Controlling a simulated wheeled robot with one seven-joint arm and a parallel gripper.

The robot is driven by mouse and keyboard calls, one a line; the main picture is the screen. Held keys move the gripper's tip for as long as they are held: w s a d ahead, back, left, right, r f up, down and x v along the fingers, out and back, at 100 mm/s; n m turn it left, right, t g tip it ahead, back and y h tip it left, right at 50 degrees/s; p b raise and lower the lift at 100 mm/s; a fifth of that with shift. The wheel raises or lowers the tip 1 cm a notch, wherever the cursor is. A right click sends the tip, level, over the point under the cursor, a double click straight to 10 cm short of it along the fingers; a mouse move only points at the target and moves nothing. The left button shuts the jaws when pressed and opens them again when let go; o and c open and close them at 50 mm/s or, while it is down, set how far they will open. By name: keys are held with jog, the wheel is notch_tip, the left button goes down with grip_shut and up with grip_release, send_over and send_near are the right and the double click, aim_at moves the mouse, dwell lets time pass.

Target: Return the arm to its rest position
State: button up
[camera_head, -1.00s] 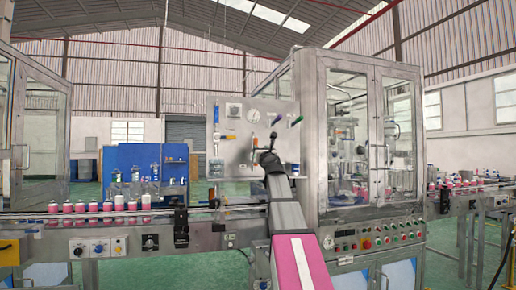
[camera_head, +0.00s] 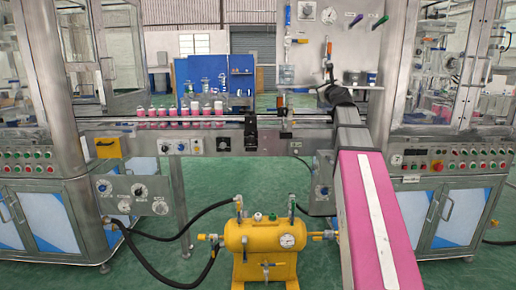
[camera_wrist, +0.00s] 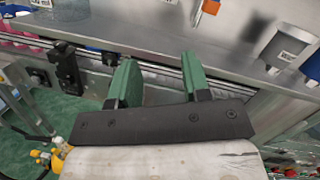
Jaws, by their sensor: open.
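My arm, with a pink and white section, reaches forward at the right of centre in the head view. Its dark far end (camera_head: 336,95) is over the conveyor, and the fingers are too small to tell apart there. In the wrist view my gripper (camera_wrist: 160,78) has two green fingers set well apart on a black plate. Nothing is between them. They stand over the front edge of a steel shelf (camera_wrist: 140,28), with the conveyor rail below.
A yellow tank (camera_head: 262,245) with hoses stands on the green floor.

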jog(key=s+a+f+n+g, duration=0.25)
jog(key=f+n, duration=0.25)
jog(key=f, duration=0.8)
jog(key=s+a+f+n+g+y, duration=0.15)
jog(key=a+f+n+g, duration=0.35)
jog(key=f, duration=0.7)
jog(key=s+a+f+n+g, duration=0.25)
jog(key=f+n, duration=0.35)
jog(key=f, duration=0.7)
jog(key=s+f+n+g+h, duration=0.2)
jog(key=s+f+n+g, duration=0.3)
jog(key=s+f, duration=0.6)
jog(key=s+a+f+n+g+h, duration=0.1)
jog(key=s+f+n+g, duration=0.3)
jog(key=s+f+n, duration=0.4)
jog(key=s+f+h, duration=0.1)
jog(key=s+f, duration=0.3)
jog(key=f, duration=0.3)
jog(key=shift+s+n+g, duration=0.2)
jog(key=shift+n+g, duration=0.2)
jog(key=shift+d, duration=0.15)
